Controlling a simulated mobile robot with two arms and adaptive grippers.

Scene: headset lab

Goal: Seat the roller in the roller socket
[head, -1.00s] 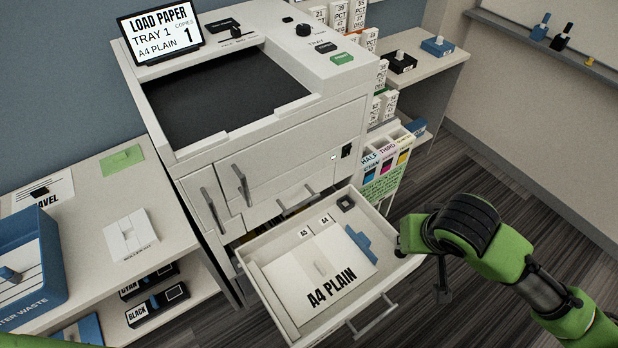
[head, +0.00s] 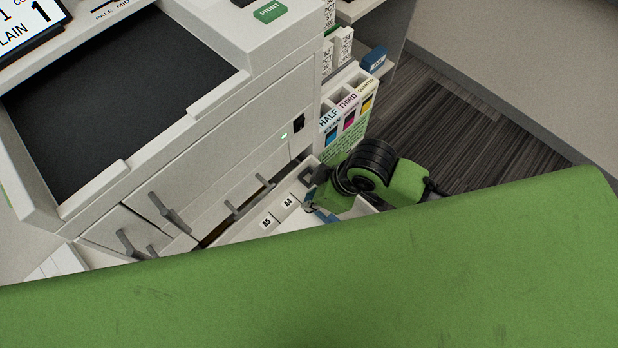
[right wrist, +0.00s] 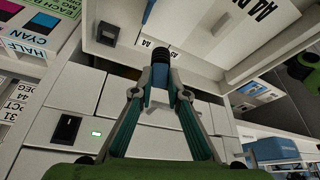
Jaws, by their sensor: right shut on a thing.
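The roller (right wrist: 160,57) is a dark ribbed cylinder. In the right wrist view, my right gripper (right wrist: 160,78) is shut on it, with the roller sticking out past the fingertips. The likely roller socket (right wrist: 107,33) is a small dark square block in the open paper drawer. It lies up and left of the roller in that view, apart from it in the picture. My left gripper is in neither current view.
The open drawer (head: 240,235) has A5 and A4 marks and a blue guide (head: 322,215). The printer body (head: 235,135) rises behind it. A toner rack (head: 345,120) stands beside the drawer. A large green part of my own body hides the drawer's front.

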